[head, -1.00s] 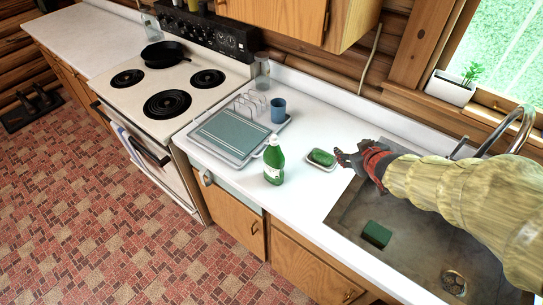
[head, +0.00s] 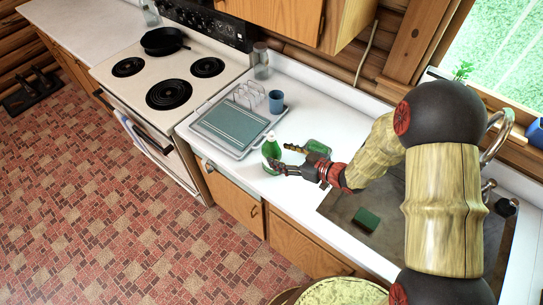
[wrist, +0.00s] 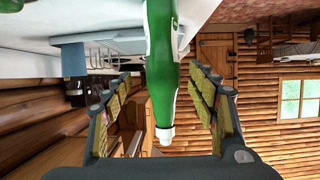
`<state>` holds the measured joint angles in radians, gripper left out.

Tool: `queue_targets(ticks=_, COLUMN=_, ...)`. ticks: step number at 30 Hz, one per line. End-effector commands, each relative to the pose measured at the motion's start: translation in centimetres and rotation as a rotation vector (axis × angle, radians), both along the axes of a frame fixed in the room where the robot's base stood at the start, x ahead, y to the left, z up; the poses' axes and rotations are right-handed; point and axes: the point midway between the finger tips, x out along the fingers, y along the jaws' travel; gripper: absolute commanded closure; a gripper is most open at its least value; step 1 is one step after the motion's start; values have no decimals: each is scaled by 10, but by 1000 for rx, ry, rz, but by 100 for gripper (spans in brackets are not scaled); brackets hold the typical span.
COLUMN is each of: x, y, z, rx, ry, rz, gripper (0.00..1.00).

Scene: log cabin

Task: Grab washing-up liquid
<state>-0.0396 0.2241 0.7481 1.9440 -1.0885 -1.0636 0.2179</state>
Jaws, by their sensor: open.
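The washing-up liquid is a green bottle (head: 271,151) with a white cap, standing on the white counter beside the drying tray. In the wrist view the green bottle (wrist: 161,70) appears upside down, between the two open fingers and apart from both. My gripper (head: 281,159) is open at the bottle, reaching in from the right with its fingers on either side of it. The fingers (wrist: 165,110) also show in the wrist view. In the head view the fingers hide part of the bottle's lower body.
A drying tray (head: 205,143) with a rack and a blue mug (head: 276,101) is left of and behind the bottle. A green sponge on a dish (head: 318,147) is just behind my gripper. The sink (head: 345,222) with another green sponge (head: 367,219) is to the right.

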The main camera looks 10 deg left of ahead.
Motion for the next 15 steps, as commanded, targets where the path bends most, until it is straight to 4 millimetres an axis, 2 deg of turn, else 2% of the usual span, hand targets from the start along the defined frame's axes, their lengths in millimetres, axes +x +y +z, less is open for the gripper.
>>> queue_targets(ticks=6, x=12, y=30, z=-4, rx=0, ry=0, rz=2, gripper=42)
queue_targets(ticks=10, x=18, y=39, z=-9, rx=-1, ry=-2, rz=1, gripper=42)
queue_targets(ticks=15, x=20, y=41, z=-10, rx=-1, ry=-1, rz=-1, gripper=42)
